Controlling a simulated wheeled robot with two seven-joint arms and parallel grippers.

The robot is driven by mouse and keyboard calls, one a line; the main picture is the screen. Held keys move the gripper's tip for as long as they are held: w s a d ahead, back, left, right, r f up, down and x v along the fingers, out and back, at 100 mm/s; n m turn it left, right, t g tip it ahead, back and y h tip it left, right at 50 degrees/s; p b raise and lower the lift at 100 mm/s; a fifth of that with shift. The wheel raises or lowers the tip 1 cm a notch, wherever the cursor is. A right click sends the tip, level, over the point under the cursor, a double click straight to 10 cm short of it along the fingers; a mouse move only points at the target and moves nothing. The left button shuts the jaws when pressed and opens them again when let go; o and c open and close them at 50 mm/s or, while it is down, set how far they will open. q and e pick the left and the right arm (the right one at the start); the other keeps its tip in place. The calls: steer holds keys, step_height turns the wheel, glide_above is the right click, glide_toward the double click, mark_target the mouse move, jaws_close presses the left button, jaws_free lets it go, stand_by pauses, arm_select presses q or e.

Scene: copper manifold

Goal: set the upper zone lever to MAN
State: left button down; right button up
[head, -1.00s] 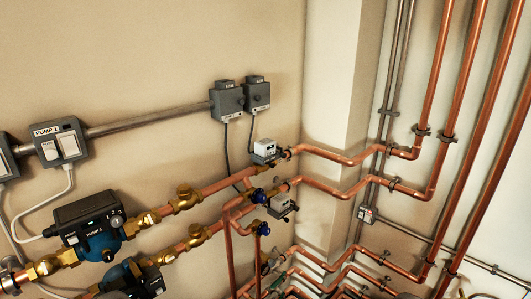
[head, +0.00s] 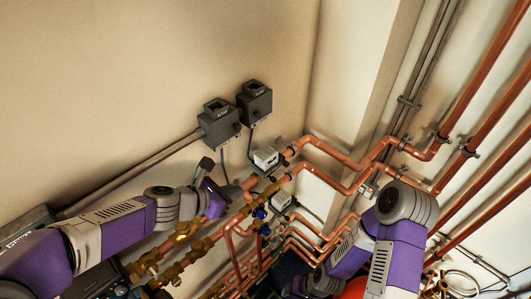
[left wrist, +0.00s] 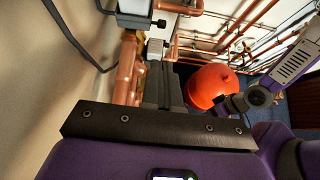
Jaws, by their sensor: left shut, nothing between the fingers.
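The upper zone valve (head: 267,157) is a pale box with a dark base on the upper copper pipe, in the middle of the head view. The lower zone valve (head: 281,200) sits below it. My left gripper (head: 237,190) is shut and empty, left of and below the upper valve. In the left wrist view its dark fingers (left wrist: 164,78) stand together below a pale valve box (left wrist: 136,8), apart from it. A small dark lever-like pin (left wrist: 160,23) sticks out from that box's right side. MAN markings cannot be read.
Two dark wall boxes (head: 219,123) hang above the valves, with cables hanging down. Copper pipes and brass fittings crowd the space below. My right arm (head: 400,235) is at the lower right, its jaws out of sight. A red vessel (left wrist: 207,86) stands farther off.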

arm_select(q)
steer(key=shift+d+r, duration=0.1)
steer(key=shift+r, duration=0.65)
steer(key=shift+s, duration=0.15)
steer(key=b, duration=0.6)
glide_toward(271, 179)
steer(key=x, duration=0.7)
steer(key=shift+s, duration=0.2)
steer(key=shift+w, duration=0.1)
